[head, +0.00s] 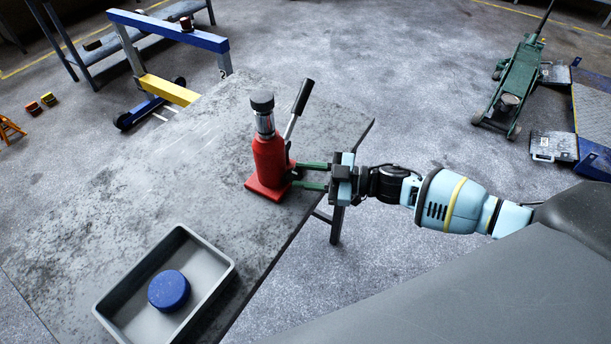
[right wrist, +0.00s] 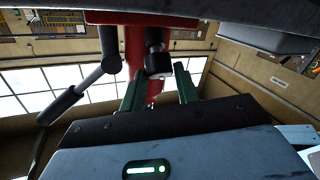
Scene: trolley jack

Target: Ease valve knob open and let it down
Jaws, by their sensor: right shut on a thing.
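A red bottle jack (head: 268,160) stands upright on the near right part of the grey table (head: 200,150). Its silver ram (head: 265,122) stands up out of the body, with a black cap on top. A lever with a black grip (head: 303,97) slants up to the right. My right gripper (head: 297,175) reaches in from the right, low at the jack's base. In the right wrist view, a dark valve knob (right wrist: 158,64) shows at the green fingers (right wrist: 160,88), which are shut on it. The knob is mostly hidden in the head view. My left gripper is not in view.
A grey tray (head: 215,262) holding a blue round puck (head: 169,291) sits at the table's front. The table's right edge runs close by the jack. A green trolley jack (head: 520,75) stands on the floor at right. A blue-and-yellow frame (head: 165,30) stands behind.

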